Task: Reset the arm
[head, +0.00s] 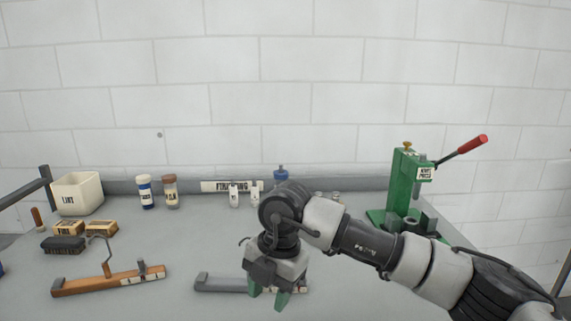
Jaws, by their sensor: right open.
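My right arm comes in from the lower right and reaches over the grey workbench. My right gripper (269,291) points down at the bench's front middle, with green fingertips set apart, so it is open. It is in front of a grey bar-like tool (218,284) lying on the bench and hides part of it. I cannot tell whether the fingers touch that tool. Nothing shows held between the fingers. My left gripper is not in view.
A green press (404,182) with a red-tipped lever stands at the right. At the left are a white bin (77,193), two jars, a dark brush (62,245), small boxes and a wooden-based tool (108,281). A blue-topped item (281,174) stands behind my wrist.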

